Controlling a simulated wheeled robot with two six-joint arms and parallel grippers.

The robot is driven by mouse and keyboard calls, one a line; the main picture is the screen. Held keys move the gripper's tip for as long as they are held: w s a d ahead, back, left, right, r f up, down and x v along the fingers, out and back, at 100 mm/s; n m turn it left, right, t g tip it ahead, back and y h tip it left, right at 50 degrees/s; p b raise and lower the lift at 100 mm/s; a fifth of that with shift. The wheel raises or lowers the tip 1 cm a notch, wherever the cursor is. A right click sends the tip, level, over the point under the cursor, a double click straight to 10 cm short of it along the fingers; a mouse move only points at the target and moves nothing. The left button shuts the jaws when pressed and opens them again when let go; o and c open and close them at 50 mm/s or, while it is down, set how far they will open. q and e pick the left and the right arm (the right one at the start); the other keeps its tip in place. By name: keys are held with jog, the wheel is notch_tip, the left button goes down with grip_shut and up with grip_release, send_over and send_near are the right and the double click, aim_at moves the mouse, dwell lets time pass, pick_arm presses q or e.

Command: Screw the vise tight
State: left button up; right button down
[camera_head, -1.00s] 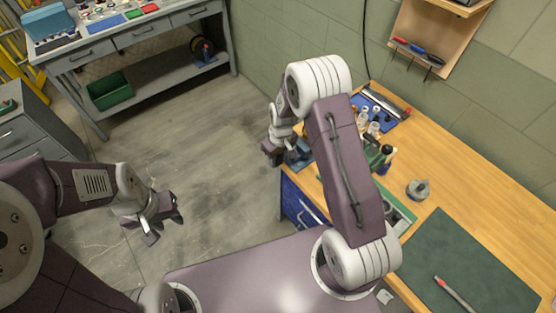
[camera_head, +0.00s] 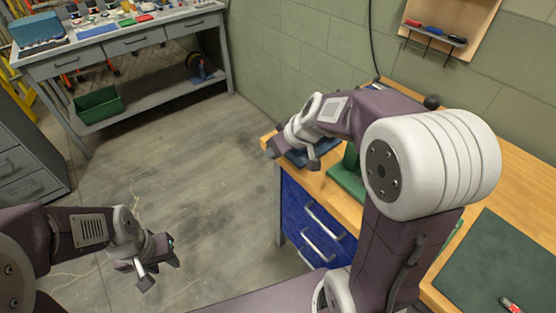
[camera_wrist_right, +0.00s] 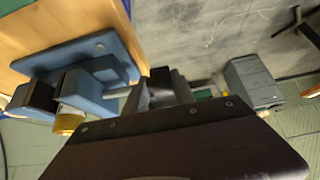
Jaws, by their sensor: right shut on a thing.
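The blue vise (camera_head: 325,146) is at the near left corner of the wooden workbench, mostly hidden by my right wrist in the head view. In the right wrist view the vise (camera_wrist_right: 108,58) is at upper left, with its blue base plate on the wood and blue jaw blocks beside it. My right gripper (camera_head: 294,157) is at the bench-edge side of the vise. In the wrist view the right gripper (camera_wrist_right: 165,88) is shut around the dark handle end of the vise, partly hidden by the fingers. My left gripper (camera_head: 158,268) hangs over the floor, open and empty.
The workbench (camera_head: 512,165) has blue drawers (camera_head: 312,225) below and a dark green mat (camera_head: 495,265) at right. A green object (camera_head: 347,178) stands near the vise, partly behind my right arm. Open floor (camera_head: 210,170) lies left of the bench.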

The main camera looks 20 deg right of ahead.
pick_arm(q)
jog(key=shift+f, duration=0.5)
pick_arm(e)
jog(key=shift+s+a+f, duration=0.1)
jog(key=shift+a, duration=0.1)
jog(key=c, duration=1.3)
grip_release()
jog(key=shift+o, duration=0.5)
jog(key=shift+a, duration=0.25)
pick_arm(q)
jog(key=shift+a, duration=0.2)
jog(key=shift+d, duration=0.1)
pick_arm(e)
jog(key=shift+d, duration=0.2)
